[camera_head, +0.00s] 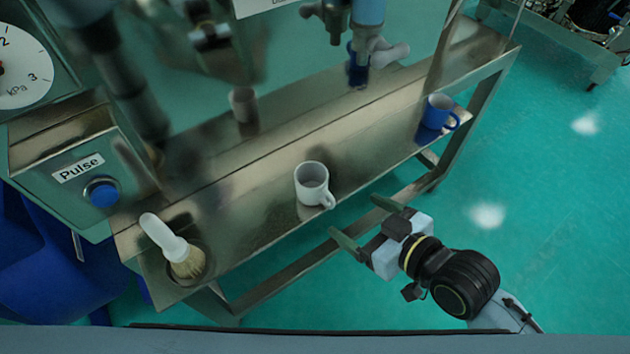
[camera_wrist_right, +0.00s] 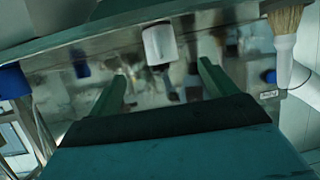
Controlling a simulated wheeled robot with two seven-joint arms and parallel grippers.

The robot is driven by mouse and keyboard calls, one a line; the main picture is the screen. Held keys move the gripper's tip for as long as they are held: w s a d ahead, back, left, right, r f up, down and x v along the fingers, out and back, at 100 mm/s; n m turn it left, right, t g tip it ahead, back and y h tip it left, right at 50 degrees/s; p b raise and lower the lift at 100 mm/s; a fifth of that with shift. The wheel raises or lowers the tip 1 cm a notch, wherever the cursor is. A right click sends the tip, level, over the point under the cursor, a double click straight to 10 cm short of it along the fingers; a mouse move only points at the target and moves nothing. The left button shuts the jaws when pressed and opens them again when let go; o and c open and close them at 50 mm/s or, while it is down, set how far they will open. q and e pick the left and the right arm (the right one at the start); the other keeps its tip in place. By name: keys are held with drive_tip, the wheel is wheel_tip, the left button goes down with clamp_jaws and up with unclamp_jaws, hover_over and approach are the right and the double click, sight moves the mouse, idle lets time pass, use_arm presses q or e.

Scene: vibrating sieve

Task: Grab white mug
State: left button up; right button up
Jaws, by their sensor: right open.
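The white mug (camera_head: 311,183) stands upright on the metal bench, near its front edge, with its handle toward the lower right. It also shows in the right wrist view (camera_wrist_right: 160,45), at the top between the fingers, beyond their tips. My right gripper (camera_head: 366,222) is open and empty. It is in front of the bench, to the lower right of the mug and apart from it. Its two green fingers also show in the right wrist view (camera_wrist_right: 162,72). My left gripper is not in view.
The metal bench (camera_head: 240,195) also bears a blue mug (camera_head: 436,112) at the right and a white-handled brush (camera_head: 172,245) at the left. A box with a blue Pulse button (camera_head: 102,193) stands at the left. The bench is clear around the white mug.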

sight(332, 200)
drive_tip(key=x, duration=0.7)
drive_tip(key=shift+w+a+r, duration=0.2)
drive_tip(key=shift+a, duration=0.15)
drive_tip(key=shift+p+x, duration=0.3)
drive_tip(key=shift+x, duration=2.5)
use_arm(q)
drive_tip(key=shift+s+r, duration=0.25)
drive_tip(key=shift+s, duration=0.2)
use_arm(e)
drive_tip(key=shift+d, duration=0.15)
